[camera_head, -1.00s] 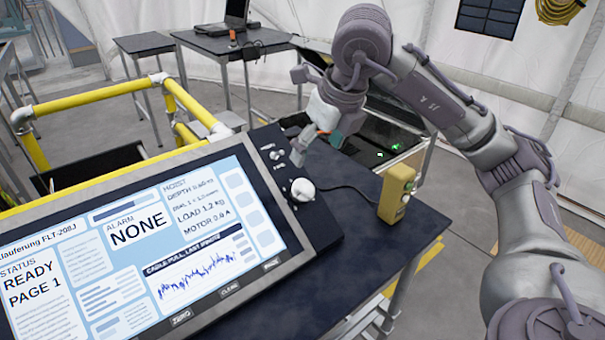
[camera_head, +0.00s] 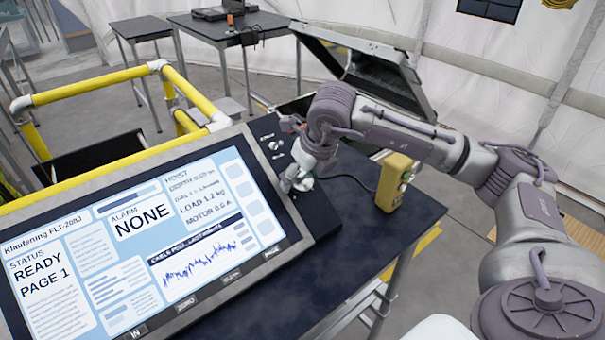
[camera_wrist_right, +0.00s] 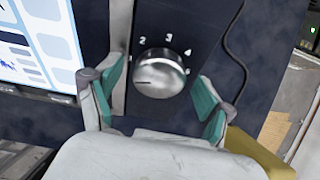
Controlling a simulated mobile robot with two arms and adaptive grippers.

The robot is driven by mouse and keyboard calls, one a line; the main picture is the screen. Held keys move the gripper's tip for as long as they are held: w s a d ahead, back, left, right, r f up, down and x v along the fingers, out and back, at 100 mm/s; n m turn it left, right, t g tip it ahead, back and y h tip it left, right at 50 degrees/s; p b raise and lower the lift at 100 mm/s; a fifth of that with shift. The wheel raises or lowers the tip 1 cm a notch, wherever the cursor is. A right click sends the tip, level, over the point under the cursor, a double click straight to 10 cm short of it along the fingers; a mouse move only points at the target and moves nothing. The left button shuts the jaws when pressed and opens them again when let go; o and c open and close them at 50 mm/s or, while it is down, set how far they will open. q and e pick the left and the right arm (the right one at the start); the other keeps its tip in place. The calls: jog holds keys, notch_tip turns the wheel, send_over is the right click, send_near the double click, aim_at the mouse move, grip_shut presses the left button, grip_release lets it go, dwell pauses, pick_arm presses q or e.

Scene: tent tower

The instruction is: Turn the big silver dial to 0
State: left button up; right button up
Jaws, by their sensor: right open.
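The big silver dial (camera_wrist_right: 160,73) sits on a dark control panel (camera_wrist_right: 190,20) in the right wrist view. White numbers, of which 2, 3 and 4 read clearly, curve around its far side. A short dark pointer line on its face points left. My right gripper (camera_wrist_right: 160,88) is open, with one green-padded finger on each side of the dial; I cannot tell whether either pad touches it. In the head view the right gripper (camera_head: 291,181) is over the dial (camera_head: 304,183), which it mostly hides. My left gripper is not in view.
A large screen (camera_head: 150,235) reading READY and NONE stands left of the dial. A yellow control box (camera_head: 393,182) stands on the dark table (camera_head: 345,225) to the right, with a cable nearby. Yellow railings (camera_head: 95,88) are behind the screen.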

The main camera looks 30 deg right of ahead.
jog(key=shift+f, duration=0.1)
jog(key=c, duration=1.2)
jog(key=shift+a+f+n+b, duration=0.1)
jog(key=shift+n+b, duration=0.9)
jog(key=shift+b, duration=0.2)
jog(key=shift+n+t+h+b, duration=0.3)
jog(key=shift+n+h+b, duration=0.3)
jog(key=shift+n+b, duration=0.95)
jog(key=shift+n, duration=0.25)
jog(key=o, duration=1.2)
